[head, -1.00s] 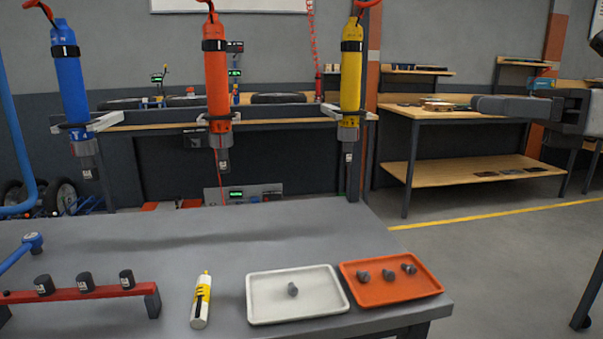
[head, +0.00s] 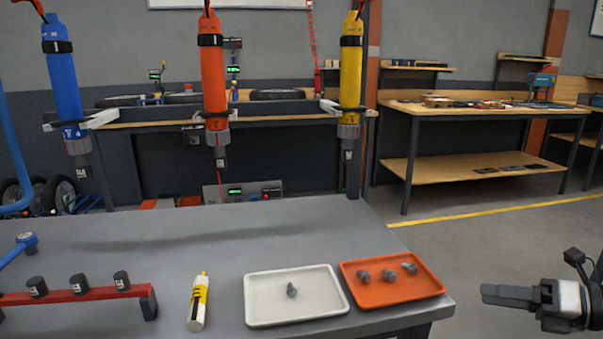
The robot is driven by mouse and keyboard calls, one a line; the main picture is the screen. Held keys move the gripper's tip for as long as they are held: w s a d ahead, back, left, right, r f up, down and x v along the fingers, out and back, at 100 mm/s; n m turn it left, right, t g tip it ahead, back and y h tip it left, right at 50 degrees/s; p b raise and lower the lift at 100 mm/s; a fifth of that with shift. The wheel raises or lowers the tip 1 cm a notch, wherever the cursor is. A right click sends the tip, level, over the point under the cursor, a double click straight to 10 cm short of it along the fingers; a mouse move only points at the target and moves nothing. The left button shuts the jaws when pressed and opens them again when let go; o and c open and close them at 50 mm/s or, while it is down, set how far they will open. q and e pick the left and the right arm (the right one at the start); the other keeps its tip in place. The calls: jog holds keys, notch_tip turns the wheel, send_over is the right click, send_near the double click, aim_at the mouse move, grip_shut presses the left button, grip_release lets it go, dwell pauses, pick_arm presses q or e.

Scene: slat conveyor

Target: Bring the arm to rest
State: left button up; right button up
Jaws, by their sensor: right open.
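My right gripper (head: 510,296) is at the lower right, beyond the right edge of the grey table (head: 240,225). It hangs over the floor, apart from everything, and nothing shows between its fingers. It is open, though its fingers are seen nearly side-on. My left gripper is not in view.
A white tray (head: 260,306) with one grey part and an orange tray (head: 372,297) with several sit at the table's right end. Blue, orange (head: 215,85) and yellow tools hang above.

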jog(key=w+d+r+m+t+h, duration=0.85)
jog(key=d+m+t, duration=0.3)
jog(key=m, duration=0.45)
jog(key=s+d+f+m+g+h, duration=0.1)
jog(key=d+f+m+g+h, duration=0.35)
jog(key=m, duration=0.45)
jog(key=d+f+m+g+h, duration=0.1)
jog(key=d+f+m+h, duration=0.2)
jog(key=d+m+h, duration=0.5)
jog(key=s+a+f+g+y, duration=0.1)
jog(key=s+a+f+y, duration=0.45)
jog(key=a+f, duration=0.65)
jog(key=s+a+f+g+y, duration=0.1)
jog(key=s+a+f+y, duration=0.45)
jog(key=a, duration=1.05)
pick_arm(q)
jog(key=p, duration=0.2)
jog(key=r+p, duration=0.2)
jog(key=p, duration=0.1)
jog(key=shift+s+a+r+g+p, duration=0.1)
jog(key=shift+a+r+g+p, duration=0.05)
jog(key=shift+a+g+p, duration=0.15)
pick_arm(e)
jog(key=s+a+r+m+g, duration=0.1)
jog(key=s+a+m, duration=0.1)
jog(key=s+a, duration=1.3)
jog(key=shift+a+r+m+y, duration=0.15)
jog(key=shift+a+m+y, duration=0.1)
jog(key=shift+m+y, duration=0.15)
